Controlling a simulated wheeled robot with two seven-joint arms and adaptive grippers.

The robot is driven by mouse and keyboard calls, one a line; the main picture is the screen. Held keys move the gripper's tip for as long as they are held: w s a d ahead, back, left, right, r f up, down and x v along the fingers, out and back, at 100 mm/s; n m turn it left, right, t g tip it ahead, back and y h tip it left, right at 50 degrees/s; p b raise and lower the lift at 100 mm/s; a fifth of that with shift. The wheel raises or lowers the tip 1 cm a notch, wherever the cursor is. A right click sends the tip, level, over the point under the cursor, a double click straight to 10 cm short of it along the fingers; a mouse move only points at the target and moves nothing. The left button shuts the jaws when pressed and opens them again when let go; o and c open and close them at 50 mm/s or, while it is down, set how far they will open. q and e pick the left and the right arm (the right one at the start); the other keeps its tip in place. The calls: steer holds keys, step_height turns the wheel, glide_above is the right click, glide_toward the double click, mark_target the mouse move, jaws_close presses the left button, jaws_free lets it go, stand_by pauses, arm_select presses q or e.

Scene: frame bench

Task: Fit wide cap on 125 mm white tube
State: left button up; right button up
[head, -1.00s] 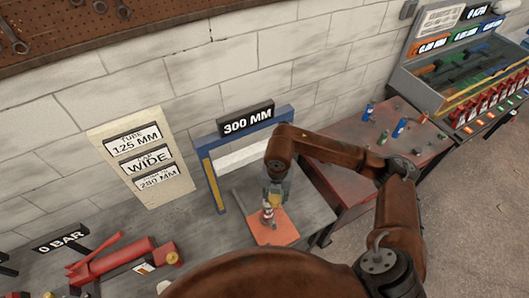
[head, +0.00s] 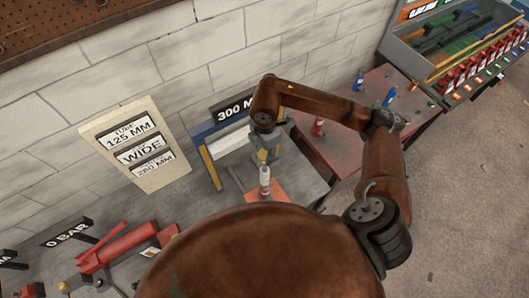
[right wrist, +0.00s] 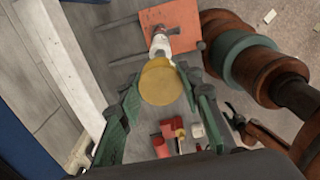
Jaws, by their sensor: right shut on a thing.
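The white tube (head: 265,178) stands upright on an orange plate (head: 282,190), below my right gripper (head: 266,160) in the head view. In the right wrist view the tube (right wrist: 160,43) shows beyond a round yellow cap (right wrist: 162,82). The cap sits between the green fingers of my right gripper (right wrist: 160,88), which is shut on it. The cap covers part of the tube in that view, so I cannot tell whether they touch. In the head view the cap is not clearly visible. My left gripper is not in view.
A blue and yellow frame with a 300 MM sign (head: 232,109) stands close beside the gripper. A red press (head: 118,242) lies at the left of the bench. A red side table (head: 345,132) holds small coloured parts. A wall board (head: 135,145) reads 125 MM, WIDE and 280 MM.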

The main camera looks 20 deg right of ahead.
steer(key=shift+f, duration=0.15)
steer(key=b, duration=0.5)
glide_above(265, 167)
steer(key=shift+f, duration=2.75)
steer(key=shift+b, duration=0.3)
steer(key=shift+f+b, duration=1.6)
steer(key=shift+f, duration=0.35)
steer(key=o, duration=1.3)
steer(key=shift+o, duration=0.2)
